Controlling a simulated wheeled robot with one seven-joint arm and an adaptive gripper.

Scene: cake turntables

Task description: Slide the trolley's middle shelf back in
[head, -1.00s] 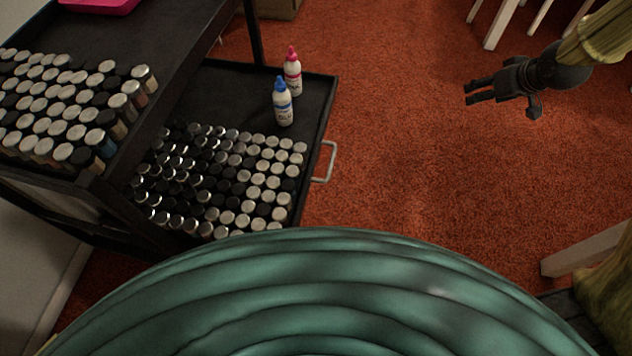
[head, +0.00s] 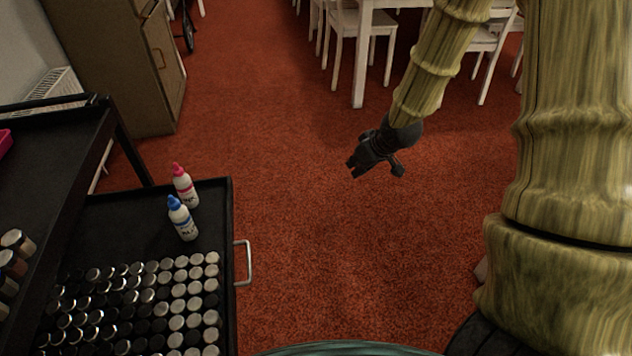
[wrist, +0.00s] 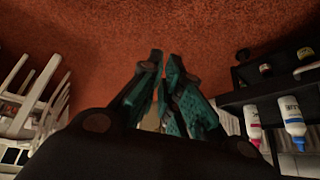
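The trolley's middle shelf (head: 115,222) is a black tray pulled out to the right from under the upper shelf, at the lower left in the head view. It has a pale metal handle (head: 249,263) on its right edge. My gripper (head: 356,168) is over the carpet, up and to the right of the handle and clear of it. In the wrist view my gripper (wrist: 165,60) shows a narrow gap between its fingertips, with nothing held. The trolley is at the right there, with the handle not clearly visible.
A blue-capped bottle (head: 181,220), a pink-capped bottle (head: 186,187) and several rows of small jars (head: 165,294) stand on the shelf. The upper shelf (head: 50,150) overhangs at left. A cabinet (head: 115,65) and white chairs (head: 345,30) are further back. Open carpet (head: 320,250) lies right of the shelf.

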